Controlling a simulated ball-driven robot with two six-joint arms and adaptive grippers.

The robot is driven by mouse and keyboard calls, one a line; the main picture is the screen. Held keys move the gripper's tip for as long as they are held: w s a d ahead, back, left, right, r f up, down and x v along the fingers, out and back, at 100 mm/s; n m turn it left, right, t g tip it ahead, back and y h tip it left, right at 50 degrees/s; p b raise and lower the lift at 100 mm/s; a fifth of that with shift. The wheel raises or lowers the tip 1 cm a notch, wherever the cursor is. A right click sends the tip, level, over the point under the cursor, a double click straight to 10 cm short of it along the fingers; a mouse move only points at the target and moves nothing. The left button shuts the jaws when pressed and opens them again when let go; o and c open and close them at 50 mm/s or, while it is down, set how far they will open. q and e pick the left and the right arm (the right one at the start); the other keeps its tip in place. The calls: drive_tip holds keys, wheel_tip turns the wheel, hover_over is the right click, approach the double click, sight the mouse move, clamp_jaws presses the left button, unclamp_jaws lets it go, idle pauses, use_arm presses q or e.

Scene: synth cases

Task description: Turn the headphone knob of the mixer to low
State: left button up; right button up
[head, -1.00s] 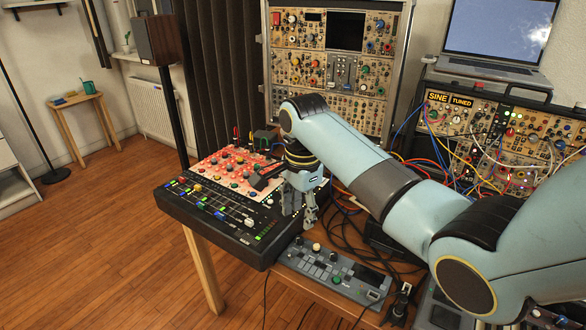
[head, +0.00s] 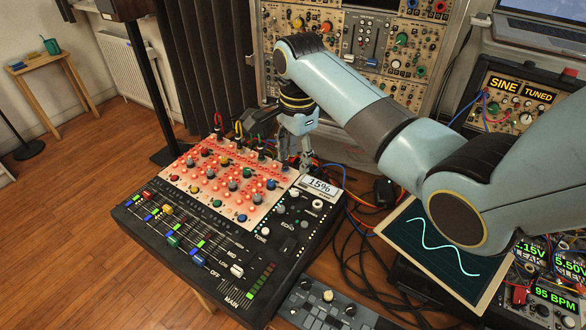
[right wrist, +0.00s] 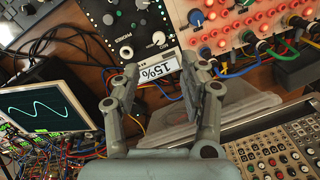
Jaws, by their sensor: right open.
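The mixer (head: 215,285) is a black desk with a red-lit knob panel, coloured faders and a small display (head: 320,186) reading 15%. The display also shows in the right wrist view (right wrist: 157,72). A pale knob (head: 295,191) sits beside the display; in the right wrist view this knob (right wrist: 158,38) lies near a round jack (right wrist: 126,52). I cannot read its label for certain. My right gripper (head: 304,166) is at the mixer's far right corner, just behind the display. Its fingers (right wrist: 167,74) are apart with nothing held between them. My left gripper is out of view.
A small grey device (head: 325,308) lies right of the mixer's front. A screen with a wave (head: 430,245) and loose cables (head: 365,235) are to the right. Modular racks (head: 365,45) stand behind. Open floor is at the left.

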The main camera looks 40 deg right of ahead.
hover_over(295, 191)
drive_tip(key=f, duration=0.5)
drive_tip(key=shift+s+a, duration=0.1)
drive_tip(key=shift+s, duration=0.1)
drive_tip(key=f, duration=0.3)
drive_tip(key=shift+w+f+b, duration=0.15)
drive_tip(key=shift+w+b, duration=0.05)
drive_tip(key=shift+b, duration=0.2)
drive_tip(key=shift+f, duration=1.05)
drive_tip(key=shift+c, duration=1.1)
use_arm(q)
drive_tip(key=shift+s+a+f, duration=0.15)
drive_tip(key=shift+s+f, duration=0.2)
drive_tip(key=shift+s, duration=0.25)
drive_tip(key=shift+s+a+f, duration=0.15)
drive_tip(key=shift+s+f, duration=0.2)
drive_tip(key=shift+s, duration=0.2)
use_arm(e)
clamp_jaws()
